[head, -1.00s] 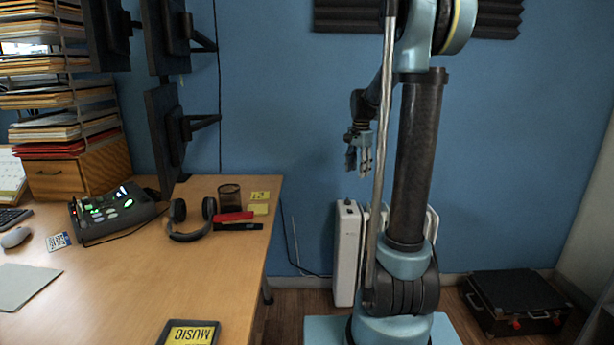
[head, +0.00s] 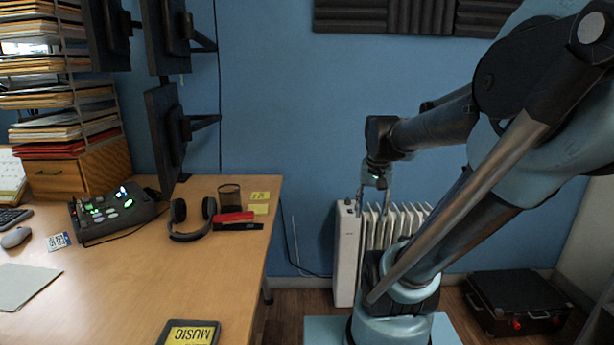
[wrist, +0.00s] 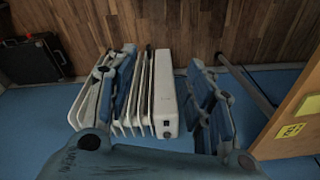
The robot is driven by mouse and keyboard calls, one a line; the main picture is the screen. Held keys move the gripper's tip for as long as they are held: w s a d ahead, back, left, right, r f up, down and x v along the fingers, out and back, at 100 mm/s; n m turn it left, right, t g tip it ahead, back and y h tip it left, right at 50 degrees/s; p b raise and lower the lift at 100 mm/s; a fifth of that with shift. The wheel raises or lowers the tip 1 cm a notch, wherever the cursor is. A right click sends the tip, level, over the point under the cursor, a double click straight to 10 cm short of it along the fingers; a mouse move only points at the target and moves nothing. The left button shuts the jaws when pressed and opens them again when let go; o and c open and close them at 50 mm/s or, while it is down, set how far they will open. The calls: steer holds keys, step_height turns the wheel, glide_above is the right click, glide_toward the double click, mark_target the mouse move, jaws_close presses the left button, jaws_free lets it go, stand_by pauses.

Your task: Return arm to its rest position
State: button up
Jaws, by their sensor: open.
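My gripper (head: 373,193) hangs in front of the blue wall, to the right of the desk, with its fingers pointing down. It is above and in front of the white radiator (head: 347,250). In the wrist view my gripper (wrist: 160,100) has its two fingers wide apart, with nothing between them but the view of the radiator (wrist: 165,105) and floor beyond. My arm is folded, with its elbow at the upper right of the head view.
The wooden desk (head: 130,270) fills the left, with headphones (head: 190,220), a mesh cup (head: 229,196), a red stapler-like item (head: 235,216) and a mixer (head: 115,213). Monitors (head: 165,130) stand behind it. A black case (head: 517,300) lies on the floor at right.

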steer(key=s+f+n, duration=0.3)
steer(key=s+f, duration=0.5)
steer(key=s, duration=0.2)
steer(key=shift+n, duration=0.4)
steer(key=shift+f, duration=0.1)
steer(key=c, duration=0.3)
steer(key=shift+c, duration=0.3)
